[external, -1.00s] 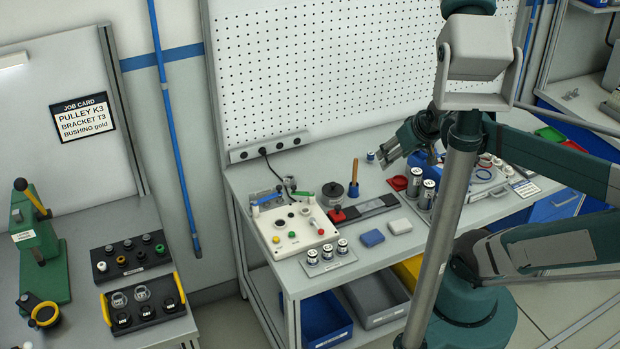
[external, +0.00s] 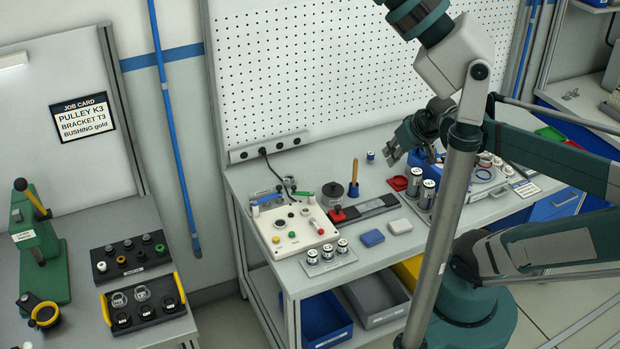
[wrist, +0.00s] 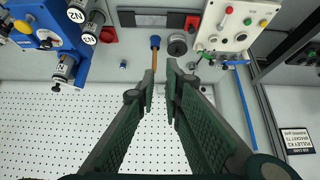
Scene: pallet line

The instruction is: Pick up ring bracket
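My gripper (external: 392,157) is over the back of the workbench in the external view, its fingers angled down. In the wrist view its two green fingers (wrist: 161,75) stand a little apart with nothing between them, so it is open and empty. Two grey ring-shaped parts, likely the ring brackets, sit in the back row of a black tray with yellow handles (external: 142,314): a left one (external: 119,299) and a right one (external: 142,293). They are far from my gripper, on the left table, and I cannot make them out in the wrist view.
A white control box (external: 296,227) stands on the workbench and shows in the wrist view (wrist: 232,22). A wooden-handled tool (external: 353,178) stands behind the black strip. Labelled silver cylinders (external: 428,194) stand at right. A green lever press (external: 40,245) is at far left.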

